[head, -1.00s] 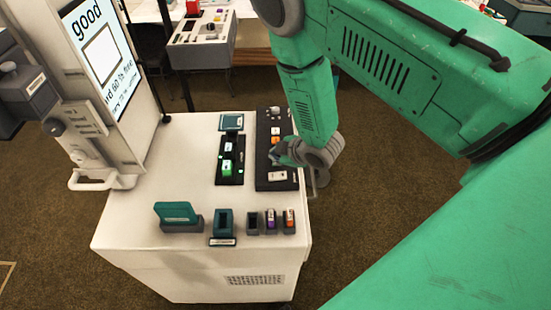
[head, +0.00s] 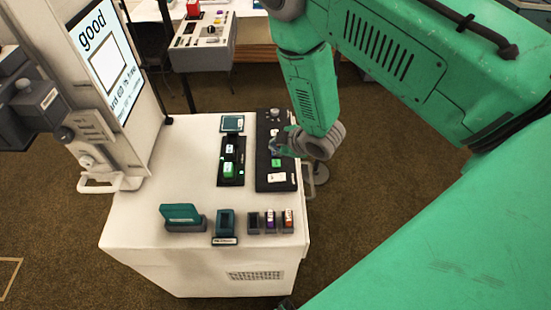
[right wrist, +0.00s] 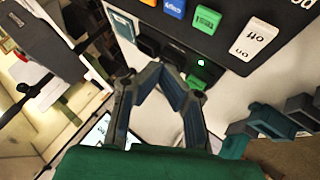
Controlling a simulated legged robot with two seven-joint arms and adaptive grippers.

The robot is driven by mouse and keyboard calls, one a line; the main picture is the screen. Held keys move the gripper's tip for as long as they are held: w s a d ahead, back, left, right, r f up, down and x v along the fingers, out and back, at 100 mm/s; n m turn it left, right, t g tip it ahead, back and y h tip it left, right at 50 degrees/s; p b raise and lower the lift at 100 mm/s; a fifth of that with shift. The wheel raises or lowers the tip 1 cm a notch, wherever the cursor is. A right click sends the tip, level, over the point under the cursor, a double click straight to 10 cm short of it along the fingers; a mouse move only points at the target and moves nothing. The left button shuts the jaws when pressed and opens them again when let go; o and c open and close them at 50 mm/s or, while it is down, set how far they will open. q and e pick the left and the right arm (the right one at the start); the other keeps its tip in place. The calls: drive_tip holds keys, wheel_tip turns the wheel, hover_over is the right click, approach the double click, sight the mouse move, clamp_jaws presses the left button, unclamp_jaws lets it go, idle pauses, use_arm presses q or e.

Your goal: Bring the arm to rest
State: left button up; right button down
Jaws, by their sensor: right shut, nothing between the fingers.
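My right arm comes in from the right in the head view. Its gripper (head: 279,145) is over the black control panel (head: 262,182) and hides some of its buttons. In the right wrist view the gripper (right wrist: 162,68) has its fingertips together with nothing between them. That view shows the panel (right wrist: 228,58) beyond the fingers, with a blue button (right wrist: 173,7), a green button (right wrist: 206,20) and a white on/off switch (right wrist: 257,38). I cannot tell the gap between fingertips and panel. My left gripper is not in view.
The white cart top (head: 150,215) carries a black holder with green blocks (head: 229,171), a teal upright piece (head: 180,213), a teal socket (head: 225,222) and small slots (head: 270,222). A screen (head: 105,62) stands left. The cart's front left is clear.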

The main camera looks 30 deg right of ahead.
drive_tip(key=shift+f, duration=0.15)
idle(0.6)
drive_tip(key=s+a+f+m+g, duration=0.1)
drive_tip(key=s+m+g, duration=0.25)
drive_tip(key=s, duration=0.75)
drive_tip(key=s+f+m+g+h, duration=0.1)
drive_tip(key=s+f+m+g, duration=0.2)
drive_tip(key=s, duration=0.8)
drive_tip(key=s+a+m+g, duration=0.1)
drive_tip(key=s+m+g, duration=0.3)
drive_tip(key=s, duration=0.7)
drive_tip(key=w+a+f+t+b, duration=0.1)
drive_tip(key=w+f+t+b, duration=0.1)
drive_tip(key=f+b, duration=1.1)
drive_tip(key=shift+w+f+h+b, duration=0.35)
drive_tip(key=shift+w+b, duration=0.15)
drive_tip(key=shift+w, duration=0.1)
drive_tip(key=shift+w, duration=0.1)
